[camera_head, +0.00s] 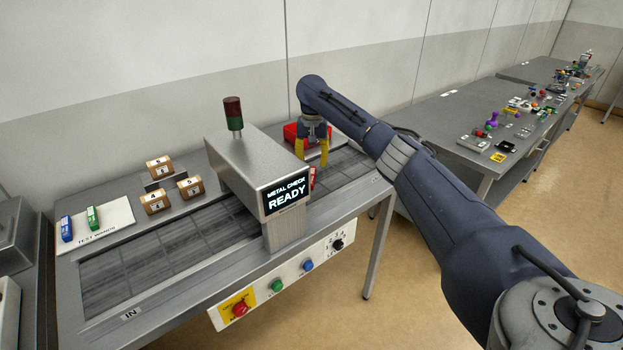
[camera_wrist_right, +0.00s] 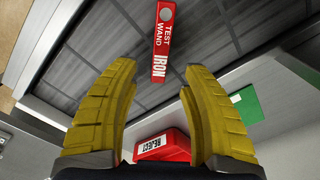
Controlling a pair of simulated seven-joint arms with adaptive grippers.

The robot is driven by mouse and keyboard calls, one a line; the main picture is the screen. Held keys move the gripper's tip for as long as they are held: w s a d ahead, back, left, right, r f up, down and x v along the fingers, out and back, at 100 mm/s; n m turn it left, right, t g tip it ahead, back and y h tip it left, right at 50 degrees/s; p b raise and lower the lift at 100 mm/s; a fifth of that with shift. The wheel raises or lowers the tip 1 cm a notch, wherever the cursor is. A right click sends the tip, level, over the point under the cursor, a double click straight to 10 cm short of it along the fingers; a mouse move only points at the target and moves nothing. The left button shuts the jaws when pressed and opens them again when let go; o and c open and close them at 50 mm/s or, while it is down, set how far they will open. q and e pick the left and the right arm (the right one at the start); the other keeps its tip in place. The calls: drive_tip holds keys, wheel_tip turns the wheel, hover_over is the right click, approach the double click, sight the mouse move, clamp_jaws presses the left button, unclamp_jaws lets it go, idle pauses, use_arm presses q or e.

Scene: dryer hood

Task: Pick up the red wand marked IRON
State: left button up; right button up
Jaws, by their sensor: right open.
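The red wand marked IRON (camera_wrist_right: 163,42) lies on the dark belt in the right wrist view, with white lettering reading TEST WAND IRON. In the head view only a small red part of it (camera_head: 312,177) shows beside the metal check hood (camera_head: 250,170); the rest is hidden. My right gripper (camera_head: 312,155) is above the belt on the far side of the hood, with yellow fingers pointing down. It also shows in the right wrist view (camera_wrist_right: 157,80), open and empty, with the wand ahead between the fingertip lines. My left gripper is not in view.
A red REJECT bin (camera_head: 294,133) stands behind the right gripper. A white TEST WANDS tray (camera_head: 115,225) holds a blue wand (camera_head: 66,228) and a green wand (camera_head: 93,218). Several brown boxes (camera_head: 155,201) stand behind the belt. The hood's display reads METAL CHECK READY.

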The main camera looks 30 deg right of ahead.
drive_tip(key=shift+f, duration=2.6)
drive_tip(key=shift+c, duration=0.2)
clamp_jaws()
